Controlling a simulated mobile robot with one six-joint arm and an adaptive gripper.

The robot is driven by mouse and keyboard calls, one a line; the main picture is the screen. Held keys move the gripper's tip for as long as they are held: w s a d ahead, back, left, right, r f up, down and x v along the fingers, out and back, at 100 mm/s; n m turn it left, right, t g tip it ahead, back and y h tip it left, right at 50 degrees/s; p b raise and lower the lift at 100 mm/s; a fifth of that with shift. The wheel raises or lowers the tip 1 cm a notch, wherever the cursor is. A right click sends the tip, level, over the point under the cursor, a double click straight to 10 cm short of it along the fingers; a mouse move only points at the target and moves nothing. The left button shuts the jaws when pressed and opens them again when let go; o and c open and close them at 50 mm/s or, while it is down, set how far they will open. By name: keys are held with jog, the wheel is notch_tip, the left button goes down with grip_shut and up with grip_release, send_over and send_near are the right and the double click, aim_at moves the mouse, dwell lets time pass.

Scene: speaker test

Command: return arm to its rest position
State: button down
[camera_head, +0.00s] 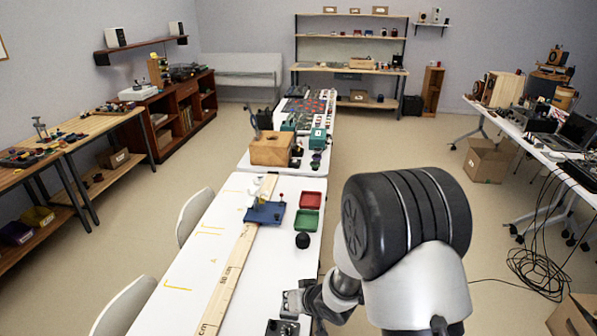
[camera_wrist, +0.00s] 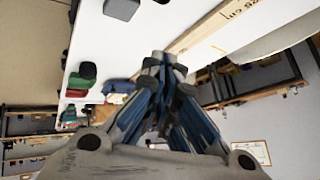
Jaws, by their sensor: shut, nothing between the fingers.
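My arm rises at the right of the long white table (camera_head: 258,285) in the head view, its big dark joint in front of the camera. My gripper (camera_wrist: 165,62) shows in the wrist view with its fingers drawn together and nothing between them. In the head view its end is partly hidden by my arm, low by the table's near right part. It holds no object.
White chairs (camera_head: 195,215) stand left; cables (camera_head: 535,270) lie right.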

jog(key=s+d+r+m+h+b, duration=0.1)
jog(key=s+d+r+h, duration=0.2)
jog(key=d+r, duration=0.5)
jog(key=s+d+r+m+h, duration=0.1)
jog(key=s+d+r+h, duration=0.15)
jog(key=d+r, duration=0.55)
jog(key=s+r+g, duration=0.1)
jog(key=s+r, duration=0.3)
jog(key=s, duration=0.8)
jog(key=s+r+b, duration=0.1)
jog(key=s+r, duration=0.2)
jog(key=s, duration=0.9)
jog(key=shift+d+r+g, duration=0.35)
jog(key=shift+d+g, duration=0.05)
jog(key=shift+y, duration=0.25)
